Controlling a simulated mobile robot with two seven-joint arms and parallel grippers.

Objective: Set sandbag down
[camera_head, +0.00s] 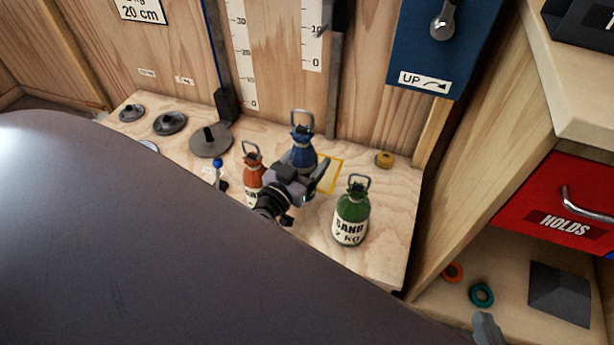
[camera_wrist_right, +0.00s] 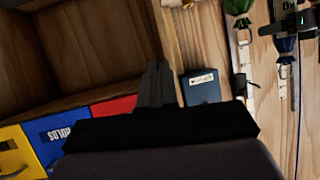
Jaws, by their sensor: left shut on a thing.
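A blue sandbag (camera_head: 302,156) with a grey wire loop on top is in the head view, upright beside a yellow square outline (camera_head: 334,178) on the bench. My left gripper (camera_head: 312,184) is shut on it and hides its lower part, so I cannot tell whether it touches the bench. The blue bag also shows in the right wrist view (camera_wrist_right: 285,46). An orange sandbag (camera_head: 254,172) stands just left, partly hidden. A green sandbag (camera_head: 351,212) marked SAND stands to the right. My right gripper (camera_wrist_right: 156,84) has its fingers together with nothing visible between them, away from the bags.
Several grey weights, including a large disc (camera_head: 210,140), sit on the left of the wooden bench (camera_head: 385,235). A yellow knob (camera_head: 384,159) lies at the back right. Upright rulers and a blue panel (camera_head: 440,50) stand behind. A red drawer (camera_head: 560,200) is at the right.

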